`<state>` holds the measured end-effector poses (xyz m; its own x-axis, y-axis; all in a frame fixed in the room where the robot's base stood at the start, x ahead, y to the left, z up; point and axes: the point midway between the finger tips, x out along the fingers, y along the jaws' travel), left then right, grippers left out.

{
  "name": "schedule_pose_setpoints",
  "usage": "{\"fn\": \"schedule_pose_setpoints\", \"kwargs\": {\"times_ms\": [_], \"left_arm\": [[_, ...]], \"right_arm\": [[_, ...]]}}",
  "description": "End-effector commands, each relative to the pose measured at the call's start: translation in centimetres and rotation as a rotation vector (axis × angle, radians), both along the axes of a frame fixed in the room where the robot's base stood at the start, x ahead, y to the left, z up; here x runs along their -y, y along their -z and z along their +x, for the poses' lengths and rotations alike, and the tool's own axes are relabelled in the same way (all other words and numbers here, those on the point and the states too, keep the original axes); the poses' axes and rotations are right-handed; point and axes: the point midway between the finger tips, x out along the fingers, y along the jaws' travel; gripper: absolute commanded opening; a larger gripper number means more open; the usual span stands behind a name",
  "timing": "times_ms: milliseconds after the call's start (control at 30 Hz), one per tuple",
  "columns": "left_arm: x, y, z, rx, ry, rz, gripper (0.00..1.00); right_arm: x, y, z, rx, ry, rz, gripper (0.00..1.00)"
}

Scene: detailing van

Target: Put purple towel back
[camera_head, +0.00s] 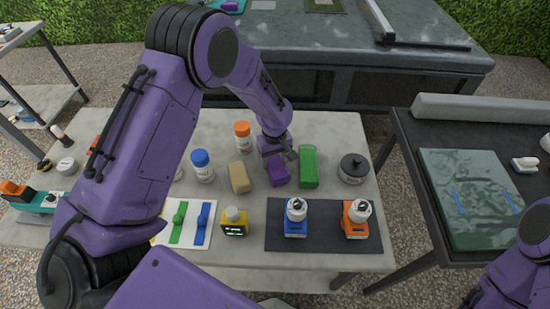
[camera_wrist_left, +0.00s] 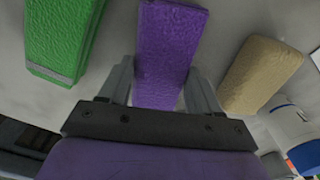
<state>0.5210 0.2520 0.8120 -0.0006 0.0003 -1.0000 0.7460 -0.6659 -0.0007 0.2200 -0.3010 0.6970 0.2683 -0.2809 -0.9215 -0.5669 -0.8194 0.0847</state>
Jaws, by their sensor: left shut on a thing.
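The purple towel (camera_head: 278,174) is a small folded block on the light table, between a tan towel (camera_head: 239,178) and a green towel (camera_head: 308,167). My left gripper (camera_head: 277,158) reaches down onto it from above. In the left wrist view the purple towel (camera_wrist_left: 168,52) lies between the two fingers of my left gripper (camera_wrist_left: 160,88), which are shut on it. The green towel (camera_wrist_left: 62,35) and the tan towel (camera_wrist_left: 260,73) show on either side, apart from the fingers. Whether the purple towel touches the table is hard to tell. My right gripper is out of view.
A black round pot (camera_head: 353,168) stands right of the green towel. Blue-capped (camera_head: 202,166) and orange-capped (camera_head: 243,136) bottles stand left. A dark mat (camera_head: 322,238) with blue and orange devices lies in front. A dark side table (camera_head: 440,120) is at right.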

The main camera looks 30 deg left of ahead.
Motion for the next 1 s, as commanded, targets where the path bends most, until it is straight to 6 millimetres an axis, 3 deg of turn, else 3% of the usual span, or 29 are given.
{"fn": "schedule_pose_setpoints", "kwargs": {"times_ms": [167,200,267,633,1000], "left_arm": [[0.0,0.4,0.0,-0.001,0.0,0.0,0.29],[0.0,0.4,0.0,0.0,0.0,0.0,0.73],[0.0,0.4,0.0,0.0,0.0,0.0,0.88],[0.0,-0.5,0.1,0.003,-0.001,0.0,0.88],[0.0,-9.4,0.1,0.004,0.0,0.0,0.88]], "right_arm": [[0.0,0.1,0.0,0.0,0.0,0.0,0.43],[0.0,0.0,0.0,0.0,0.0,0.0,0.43],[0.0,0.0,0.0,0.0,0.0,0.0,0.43],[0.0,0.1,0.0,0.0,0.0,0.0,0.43],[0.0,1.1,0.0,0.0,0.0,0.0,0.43]]}}
